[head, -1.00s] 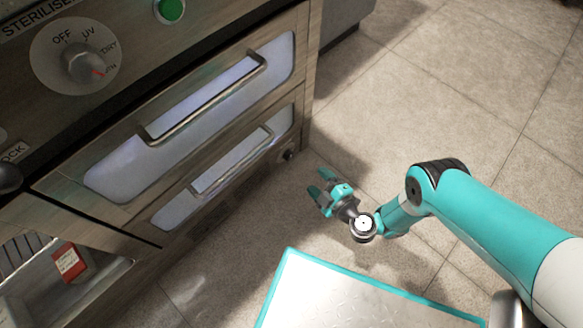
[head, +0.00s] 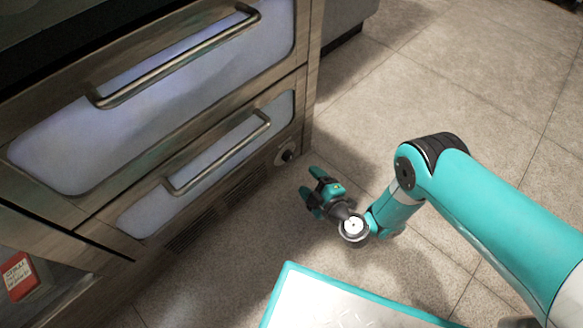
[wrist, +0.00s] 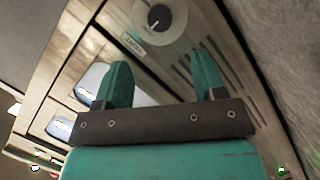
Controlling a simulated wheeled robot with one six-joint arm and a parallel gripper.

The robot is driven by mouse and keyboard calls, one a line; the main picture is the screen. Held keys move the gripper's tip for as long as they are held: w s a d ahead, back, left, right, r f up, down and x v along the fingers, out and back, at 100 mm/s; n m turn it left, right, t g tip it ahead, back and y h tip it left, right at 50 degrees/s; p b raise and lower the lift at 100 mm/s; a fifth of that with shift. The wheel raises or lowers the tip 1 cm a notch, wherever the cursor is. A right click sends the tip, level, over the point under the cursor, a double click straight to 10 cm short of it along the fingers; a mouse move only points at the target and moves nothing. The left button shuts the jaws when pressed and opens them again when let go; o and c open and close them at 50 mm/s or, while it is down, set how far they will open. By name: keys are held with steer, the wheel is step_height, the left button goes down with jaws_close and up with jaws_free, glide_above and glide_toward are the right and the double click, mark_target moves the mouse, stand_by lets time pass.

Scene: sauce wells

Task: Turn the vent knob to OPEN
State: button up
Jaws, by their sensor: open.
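The vent knob (head: 287,155) is a small black knob on a pale round dial, low at the right end of the metal cabinet front. It also shows at the top of the wrist view, where the black knob (wrist: 158,17) sits on its light dial with a small label plate (wrist: 132,45) beside it. The writing is too small to read. My gripper (head: 311,184) has teal fingers and is open and empty, apart from the knob, to its lower right in the head view. In the wrist view the gripper (wrist: 160,62) has its fingers spread, with the dial beyond them.
Two drawers with bar handles, upper (head: 175,60) and lower (head: 220,155), fill the cabinet front. A slotted vent grille (head: 205,215) runs below the lower drawer. A red-and-white box (head: 18,277) stands at lower left. Tiled floor (head: 430,75) is clear at the right.

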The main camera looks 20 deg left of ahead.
mark_target(290, 159)
steer(key=b+x, duration=0.5)
steer(key=shift+s+f+b, duration=0.15)
steer(key=shift+f+b, duration=0.05)
steer(key=shift+b, duration=0.15)
steer(key=b+x, duration=0.3)
steer(key=shift+a+b, duration=0.3)
steer(key=shift+b, duration=0.1)
steer(key=shift+w+a+b, duration=0.45)
steer(key=shift+w+a, duration=0.05)
steer(key=shift+w, duration=0.2)
steer(key=shift+c, duration=0.4)
steer(key=c, duration=0.8)
steer(key=shift+c, duration=0.2)
